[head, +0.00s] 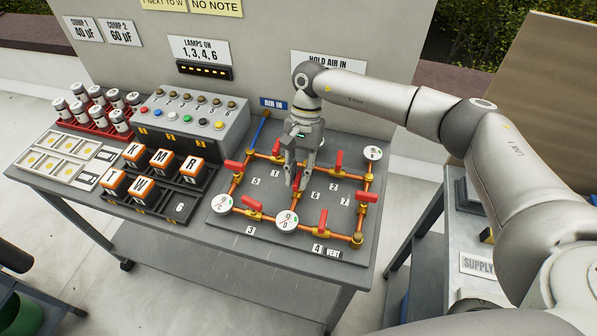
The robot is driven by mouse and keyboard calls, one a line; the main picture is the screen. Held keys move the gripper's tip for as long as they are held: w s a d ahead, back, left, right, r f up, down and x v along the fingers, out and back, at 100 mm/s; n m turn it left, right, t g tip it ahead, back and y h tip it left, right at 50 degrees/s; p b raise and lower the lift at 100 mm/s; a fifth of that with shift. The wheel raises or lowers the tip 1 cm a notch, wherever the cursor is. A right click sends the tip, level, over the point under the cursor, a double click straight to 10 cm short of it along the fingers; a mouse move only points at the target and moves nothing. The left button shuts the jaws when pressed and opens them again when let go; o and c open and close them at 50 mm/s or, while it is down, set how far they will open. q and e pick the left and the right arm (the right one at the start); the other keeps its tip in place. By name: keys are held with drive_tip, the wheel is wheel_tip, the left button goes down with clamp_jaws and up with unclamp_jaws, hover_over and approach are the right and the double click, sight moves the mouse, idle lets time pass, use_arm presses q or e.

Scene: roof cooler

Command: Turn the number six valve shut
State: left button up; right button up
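The valve board (225,237) lies on the table with copper pipes, several red-handled valves and round white gauges. The number six tag (306,199) is at the middle of the board, just right of the central pipe. My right gripper (296,183) points down over this pipe, with its fingertips low beside the tag. A bit of red handle (299,178) shows at the fingertips; the fingers hide most of that valve. I cannot tell whether they grip the handle or only stand around it. My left gripper is not in view.
Other red handles stand close by, such as the right one (367,197) and the front one (322,220). To the left are a button box (190,122), a rack of lettered blocks (193,178) and red-tray jars (100,127). A signed panel (262,60) rises behind.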

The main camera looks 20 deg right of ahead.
clamp_jaws()
drive_tip(key=m+t+b, duration=0.1)
drive_tip(key=m+b, duration=0.2)
drive_tip(key=shift+f+y, duration=0.2)
drive_tip(key=shift+y, duration=0.2)
drive_tip(key=m+b, duration=0.2)
drive_tip(key=m+t+y+b, duration=0.1)
drive_tip(key=m, duration=0.1)
drive_tip(key=shift+s+d+m+b, duration=0.1)
drive_tip(key=shift+s+m+b, duration=0.05)
drive_tip(key=shift+m+b, duration=0.2)
drive_tip(key=m+t+b, duration=0.1)
drive_tip(key=m+b, duration=0.1)
drive_tip(key=m+t+b, duration=0.1)
drive_tip(key=m+b, duration=0.1)
drive_tip(key=m, duration=0.1)
drive_tip(key=shift+s+t, duration=0.1)
drive_tip(key=shift+t, duration=0.2)
drive_tip(key=shift+r+m+t+b, duration=0.15)
drive_tip(key=shift+m+t+b, duration=0.25)
drive_tip(key=shift+m+b, duration=0.6)
drive_tip(key=shift+r+m+t+b, duration=0.1)
drive_tip(key=shift+m+t+b, duration=0.45)
drive_tip(key=shift+m, duration=0.7)
drive_tip(key=o, duration=0.5)
unclamp_jaws()
drive_tip(key=shift+s, duration=0.1)
